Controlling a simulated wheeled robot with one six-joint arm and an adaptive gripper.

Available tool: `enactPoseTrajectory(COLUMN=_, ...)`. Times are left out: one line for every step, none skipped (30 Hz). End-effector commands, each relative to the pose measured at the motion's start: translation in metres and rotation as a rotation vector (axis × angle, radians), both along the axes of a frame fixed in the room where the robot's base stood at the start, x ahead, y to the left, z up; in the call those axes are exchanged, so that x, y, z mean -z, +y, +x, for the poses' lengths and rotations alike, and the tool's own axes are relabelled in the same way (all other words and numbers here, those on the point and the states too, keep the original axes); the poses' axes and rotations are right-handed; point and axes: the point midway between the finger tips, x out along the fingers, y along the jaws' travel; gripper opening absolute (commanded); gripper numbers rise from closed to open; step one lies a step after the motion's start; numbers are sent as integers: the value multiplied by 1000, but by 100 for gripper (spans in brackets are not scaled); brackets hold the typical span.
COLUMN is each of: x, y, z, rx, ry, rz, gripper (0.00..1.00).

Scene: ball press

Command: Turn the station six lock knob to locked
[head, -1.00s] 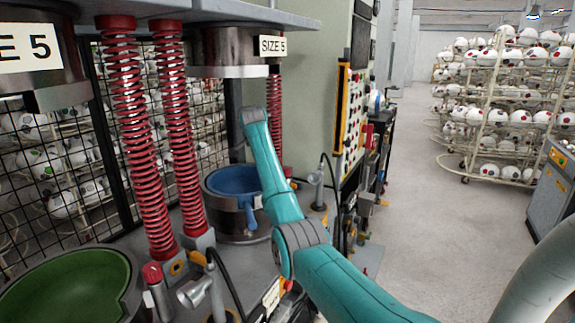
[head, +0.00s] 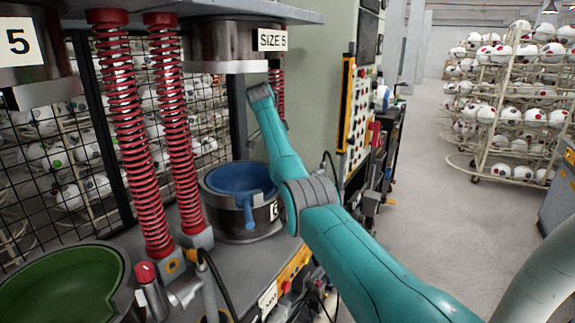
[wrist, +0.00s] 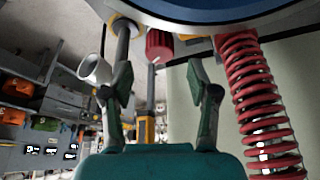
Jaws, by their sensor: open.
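A red ribbed knob (wrist: 159,45) shows in the wrist view, beside the rim of the blue bowl's press. It sits beyond and between the fingertips of my gripper (wrist: 160,78), whose two fingers are spread apart with nothing between them. The fingers look apart from the knob. No label is readable there, so I cannot tell for sure that it is the station six knob, or its setting. In the head view the blue bowl (head: 238,178) carries a plate reading 6, partly covered by my teal arm. My gripper and this knob are hidden there behind the arm.
Another red knob (head: 146,272) stands beside the green bowl (head: 65,290) at the near left. Red springs (head: 128,130) rise between the presses; one spring (wrist: 260,105) is right of my fingers. A silver cup-shaped fitting (wrist: 93,68) is left of them. The aisle floor (head: 430,180) is clear.

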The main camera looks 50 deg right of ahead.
Motion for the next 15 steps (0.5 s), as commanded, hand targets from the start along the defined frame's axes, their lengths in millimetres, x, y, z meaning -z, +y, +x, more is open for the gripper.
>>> enactPoseTrajectory(x=8, y=-3, z=-2, rx=2, ry=1, rz=1, gripper=60)
enactPoseTrajectory(x=12, y=-5, z=-2, rx=2, ry=1, rz=1, gripper=60)
enactPoseTrajectory(x=17, y=-7, z=-3, rx=1, ry=1, rz=0, gripper=60)
enactPoseTrajectory(x=20, y=-8, z=-3, rx=1, ry=1, rz=0, gripper=60)
enactPoseTrajectory(x=23, y=-9, z=-3, rx=1, ry=1, rz=0, gripper=60)
enactPoseTrajectory(x=26, y=-11, z=-4, rx=1, ry=0, rz=0, gripper=60)
enactPoseTrajectory(x=28, y=-11, z=-4, rx=1, ry=0, rz=0, gripper=60)
enactPoseTrajectory(x=30, y=-12, z=-4, rx=1, ry=-1, rz=0, gripper=60)
enactPoseTrajectory(x=32, y=-13, z=-4, rx=1, ry=-1, rz=-1, gripper=60)
enactPoseTrajectory(x=33, y=-13, z=-4, rx=1, ry=-1, rz=-1, gripper=60)
enactPoseTrajectory(x=34, y=-14, z=-4, rx=1, ry=-1, rz=-1, gripper=60)
enactPoseTrajectory(x=35, y=-14, z=-4, rx=0, ry=-2, rz=-2, gripper=60)
enactPoseTrajectory(x=35, y=-14, z=-4, rx=0, ry=-2, rz=-2, gripper=60)
enactPoseTrajectory(x=35, y=-14, z=-4, rx=0, ry=-2, rz=-2, gripper=60)
enactPoseTrajectory(x=35, y=-14, z=-4, rx=0, ry=-2, rz=-2, gripper=60)
